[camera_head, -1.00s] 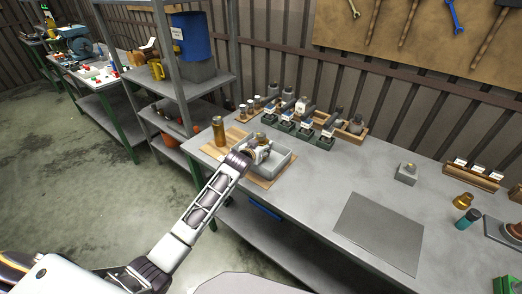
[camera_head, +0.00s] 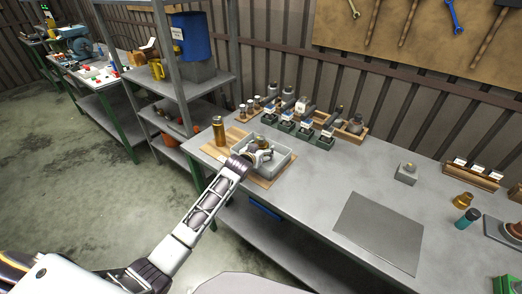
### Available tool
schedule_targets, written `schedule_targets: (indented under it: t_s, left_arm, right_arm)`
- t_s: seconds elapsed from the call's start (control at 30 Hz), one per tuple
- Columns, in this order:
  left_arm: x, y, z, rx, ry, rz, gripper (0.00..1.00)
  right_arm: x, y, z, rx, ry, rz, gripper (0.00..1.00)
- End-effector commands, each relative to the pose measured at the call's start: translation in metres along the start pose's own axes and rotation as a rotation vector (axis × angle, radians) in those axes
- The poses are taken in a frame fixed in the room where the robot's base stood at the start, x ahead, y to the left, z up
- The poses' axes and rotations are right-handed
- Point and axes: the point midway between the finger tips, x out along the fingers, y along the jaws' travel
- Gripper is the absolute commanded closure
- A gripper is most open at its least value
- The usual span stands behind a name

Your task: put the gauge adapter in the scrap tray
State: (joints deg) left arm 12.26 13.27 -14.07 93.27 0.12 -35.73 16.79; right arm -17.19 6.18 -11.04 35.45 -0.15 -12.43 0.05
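A grey tray (camera_head: 284,164) sits on a wooden board at the left end of the bench; I take it for the scrap tray. My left gripper (camera_head: 262,153) is at this tray, reaching over its near left side, and hides part of the inside. A small dark and brassy shape shows at the fingers; I cannot tell whether it is held or lies in the tray. I cannot make out the gauge adapter for certain. The finger opening is too small to read. My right gripper is not in view.
A brass cylinder (camera_head: 219,131) stands just left of the tray. Several green holders (camera_head: 286,126) with parts line the bench behind it. A flat grey plate (camera_head: 380,232) lies at the right front. The bench between tray and plate is clear.

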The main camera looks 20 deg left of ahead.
Motion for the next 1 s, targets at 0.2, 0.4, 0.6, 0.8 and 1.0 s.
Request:
schedule_targets:
  t_s: [0.2,0.4,0.6,0.8,1.0]
  left_arm:
    - [0.000,0.000,0.000,0.000,0.000,0.000,0.27]
    - [-0.004,0.000,-0.001,0.000,-0.001,0.000,0.27]
    - [-0.016,0.000,-0.001,0.000,0.000,0.000,0.27]
    - [-0.033,0.000,-0.001,0.001,0.000,0.000,0.27]
    - [-0.051,0.000,-0.002,0.000,0.000,0.000,0.27]
  right_arm:
    - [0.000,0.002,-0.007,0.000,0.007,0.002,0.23]
    - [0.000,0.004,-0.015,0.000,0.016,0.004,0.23]
    - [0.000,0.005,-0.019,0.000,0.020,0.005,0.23]
    - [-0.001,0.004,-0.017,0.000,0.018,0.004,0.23]
    - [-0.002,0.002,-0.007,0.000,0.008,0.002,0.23]
